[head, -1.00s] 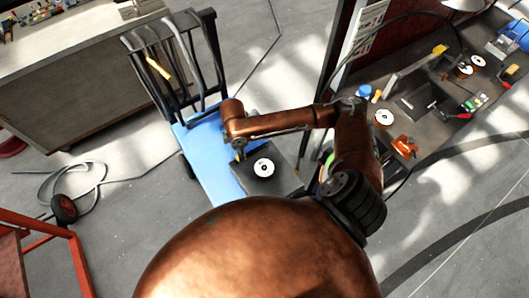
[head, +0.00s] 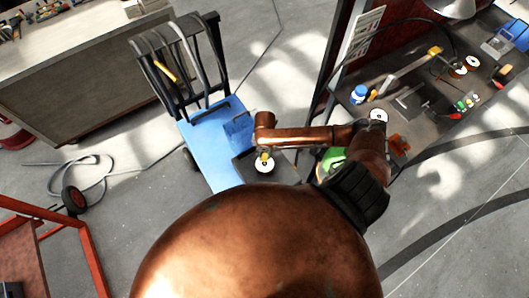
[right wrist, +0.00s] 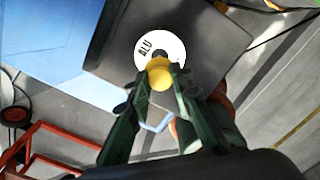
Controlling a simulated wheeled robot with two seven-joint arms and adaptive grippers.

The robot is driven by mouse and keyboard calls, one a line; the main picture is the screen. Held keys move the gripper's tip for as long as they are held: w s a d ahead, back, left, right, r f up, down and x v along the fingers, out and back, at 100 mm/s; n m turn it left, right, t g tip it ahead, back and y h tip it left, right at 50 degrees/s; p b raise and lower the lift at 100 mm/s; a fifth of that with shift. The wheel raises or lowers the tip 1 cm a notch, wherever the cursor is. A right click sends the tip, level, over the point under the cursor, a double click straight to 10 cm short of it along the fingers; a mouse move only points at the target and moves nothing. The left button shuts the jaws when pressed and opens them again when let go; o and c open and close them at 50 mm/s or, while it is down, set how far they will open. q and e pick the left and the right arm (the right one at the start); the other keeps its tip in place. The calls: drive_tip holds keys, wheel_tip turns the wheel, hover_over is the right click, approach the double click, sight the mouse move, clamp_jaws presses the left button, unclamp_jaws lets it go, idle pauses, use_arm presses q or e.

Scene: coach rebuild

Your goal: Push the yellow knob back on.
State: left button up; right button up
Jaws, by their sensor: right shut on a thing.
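The yellow knob (right wrist: 159,77) is between the fingertips of my right gripper (right wrist: 161,74), which is shut on it. In the right wrist view it overlaps the lower part of a white disc (right wrist: 172,42) marked "ALU" and the disc's dark centre post (right wrist: 160,54). I cannot tell whether knob and post touch. In the head view the knob (head: 265,155) shows small and yellow over the upper part of the white disc (head: 264,167). The disc lies on a dark box (right wrist: 115,40). My left gripper is not in view.
The dark box stands on a blue cart (head: 208,160) with a black railed handle (head: 178,70). A workbench (head: 425,120) with tools and discs is at right. A red frame (head: 90,262) stands at lower left. A cable (head: 100,172) lies on the floor.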

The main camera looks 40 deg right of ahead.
drive_tip(key=shift+f+b, duration=2.35)
drive_tip(key=shift+b, duration=0.2)
drive_tip(key=shift+f, duration=0.85)
drive_tip(key=shift+r+p, duration=0.1)
drive_tip(key=shift+p, duration=0.4)
drive_tip(key=shift+f, duration=0.25)
drive_tip(key=shift+p, duration=0.55)
idle(0.4)
drive_tip(key=o, duration=0.9)
